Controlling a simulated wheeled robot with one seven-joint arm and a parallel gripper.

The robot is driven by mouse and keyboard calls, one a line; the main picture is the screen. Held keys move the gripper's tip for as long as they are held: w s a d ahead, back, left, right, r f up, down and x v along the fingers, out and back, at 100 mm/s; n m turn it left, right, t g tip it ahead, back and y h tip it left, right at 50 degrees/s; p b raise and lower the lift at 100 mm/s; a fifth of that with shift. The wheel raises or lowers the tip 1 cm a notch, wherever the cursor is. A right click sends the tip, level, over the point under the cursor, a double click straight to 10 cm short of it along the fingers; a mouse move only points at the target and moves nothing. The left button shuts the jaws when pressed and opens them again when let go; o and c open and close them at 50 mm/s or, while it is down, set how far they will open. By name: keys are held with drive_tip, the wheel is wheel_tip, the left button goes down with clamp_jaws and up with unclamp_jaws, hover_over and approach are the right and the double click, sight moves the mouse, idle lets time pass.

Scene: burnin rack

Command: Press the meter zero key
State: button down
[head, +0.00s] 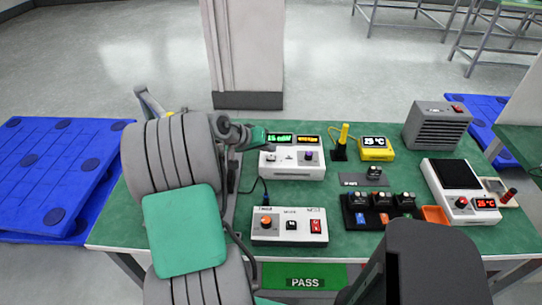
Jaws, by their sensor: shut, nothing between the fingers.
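The meter (291,172) is a white box at the back middle of the green bench, with a lit green display and an orange display. Its sloped face carries small keys (271,157) on the left and middle and a dark knob (308,156) on the right. Key labels are too small to read, so I cannot tell which is the zero key. My gripper (262,138) is shut and empty at the meter's upper left, close to the green display. My arm comes in from the left; whether the fingertips touch the meter is unclear.
In front stands a white control box (268,238) with an orange knob and red switch. To the right are a yellow thermometer unit (377,154), a black block tray (350,220), a hot plate (447,180) and a grey heater box (436,125). A cable runs beside the meter.

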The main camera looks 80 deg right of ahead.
sight(269, 157)
drive_tip(key=shift+f, duration=0.1)
drive_tip(key=shift+f, duration=0.3)
drive_tip(key=shift+f+b, duration=0.55)
drive_tip(key=shift+b, duration=0.1)
idle(0.4)
drive_tip(key=shift+r+p, duration=0.65)
drive_tip(key=shift+r, duration=0.3)
wheel_tip(269, 157, up, 5)
drive_tip(key=p, duration=0.3)
drive_tip(key=shift+p, duration=0.3)
idle(0.5)
